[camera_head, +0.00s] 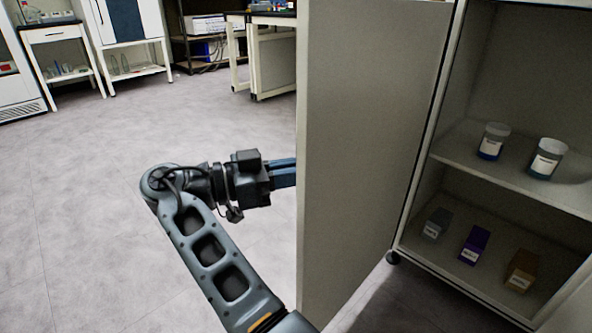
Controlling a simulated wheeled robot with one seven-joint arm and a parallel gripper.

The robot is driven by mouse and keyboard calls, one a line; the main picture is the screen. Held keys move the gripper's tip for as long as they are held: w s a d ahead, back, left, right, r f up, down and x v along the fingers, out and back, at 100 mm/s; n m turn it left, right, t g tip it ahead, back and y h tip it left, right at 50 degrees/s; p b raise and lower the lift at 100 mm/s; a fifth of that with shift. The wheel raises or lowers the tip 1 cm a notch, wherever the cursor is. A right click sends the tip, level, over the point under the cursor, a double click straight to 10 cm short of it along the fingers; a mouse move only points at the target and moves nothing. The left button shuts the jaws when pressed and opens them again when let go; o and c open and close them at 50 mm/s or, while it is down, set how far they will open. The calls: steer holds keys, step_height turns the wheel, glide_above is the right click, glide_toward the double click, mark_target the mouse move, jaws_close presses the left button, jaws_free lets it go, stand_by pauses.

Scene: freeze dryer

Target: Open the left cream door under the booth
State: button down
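The cream door (352,150) stands swung out from the cabinet, a tall flat panel through the middle of the view. The cabinet's inside (515,190) shows to its right. My gripper (283,173) is on the left side of the door, and its blue fingers point right, reaching behind the door's left edge. The fingertips are hidden by the door, so I cannot tell whether they touch it or are open or shut. The handle is not in view.
On the upper shelf stand two labelled jars (494,141) (546,158). Below are a grey box (437,223), a purple box (474,245) and a brown box (521,270). The floor (90,220) at left is clear. Benches (262,60) stand at the back.

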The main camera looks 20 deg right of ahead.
steer(key=shift+w+d, duration=0.1)
steer(key=shift+d, duration=0.3)
steer(key=c, duration=1.3)
jaws_free()
steer(key=shift+c, duration=0.2)
steer(key=shift+a, duration=0.2)
steer(key=a, duration=0.7)
steer(key=shift+w+a, duration=0.25)
steer(key=shift+w, duration=0.15)
